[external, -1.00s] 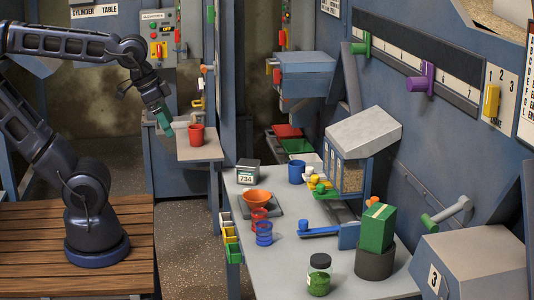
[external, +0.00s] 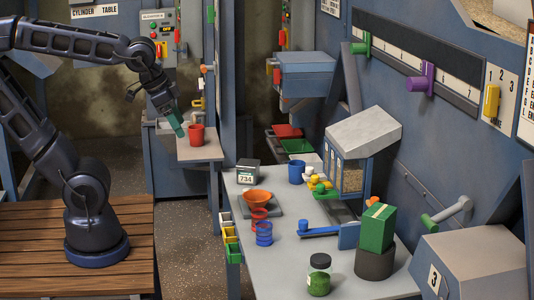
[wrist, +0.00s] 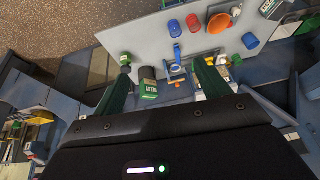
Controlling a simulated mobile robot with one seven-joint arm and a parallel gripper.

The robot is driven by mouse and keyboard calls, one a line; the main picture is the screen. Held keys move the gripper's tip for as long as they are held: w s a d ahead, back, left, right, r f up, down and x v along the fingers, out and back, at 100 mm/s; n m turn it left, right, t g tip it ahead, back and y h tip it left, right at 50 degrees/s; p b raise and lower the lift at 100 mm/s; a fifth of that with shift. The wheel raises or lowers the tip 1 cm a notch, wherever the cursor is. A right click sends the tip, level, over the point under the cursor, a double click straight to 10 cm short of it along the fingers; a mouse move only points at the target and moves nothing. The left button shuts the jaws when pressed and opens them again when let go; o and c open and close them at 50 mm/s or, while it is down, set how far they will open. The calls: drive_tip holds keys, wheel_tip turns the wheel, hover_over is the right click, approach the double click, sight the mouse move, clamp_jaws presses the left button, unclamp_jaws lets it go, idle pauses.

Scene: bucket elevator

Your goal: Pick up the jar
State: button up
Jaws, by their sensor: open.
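The jar (external: 319,277) is clear with a dark lid and green contents. It stands upright near the front of the grey workbench (external: 290,270) in the external view. In the wrist view, the small green, dark-topped jar (wrist: 125,60) shows at the table's left end. My gripper (external: 176,125) is far up and left of the jar, in the air close to a red cup on a side shelf. In the wrist view my gripper (wrist: 163,88) has its green fingers spread apart, with nothing held between them.
A green box (external: 377,228) sits on a dark cylinder (external: 374,263) right of the jar. Blue and red ring-like cups (external: 264,234), an orange bowl (external: 257,196) and a blue lever (external: 320,231) are behind it. The red cup (external: 196,134) stands close to my gripper. A numbered housing (external: 470,265) borders the bench on the right.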

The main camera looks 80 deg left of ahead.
drive_tip(key=w+d+f+m+t, duration=0.15)
drive_tip(key=w+f, duration=0.25)
drive_tip(key=w, duration=0.4)
drive_tip(key=w+f+m+t, duration=0.15)
drive_tip(key=w+f, duration=0.25)
drive_tip(key=w, duration=0.4)
drive_tip(key=w+f+m, duration=0.3)
drive_tip(key=w+f, duration=0.2)
drive_tip(key=w, duration=0.2)
drive_tip(key=w+d+f+m+t+h, duration=0.2)
drive_tip(key=w+d+f+h, duration=0.2)
drive_tip(key=d+f+h, duration=0.3)
drive_tip(key=w+d+f+m+t+h, duration=0.1)
drive_tip(key=w+d+f+t+h, duration=0.1)
drive_tip(key=w+d+f+h, duration=0.35)
drive_tip(key=h, duration=0.2)
approach(329, 264)
drive_tip(key=shift+x, duration=0.75)
drive_tip(key=shift+w+d+r+m, duration=0.1)
drive_tip(key=shift+w+d+m, duration=0.2)
drive_tip(key=shift+w+d, duration=0.25)
drive_tip(key=shift+x, duration=3.05)
drive_tip(key=c, duration=1.2)
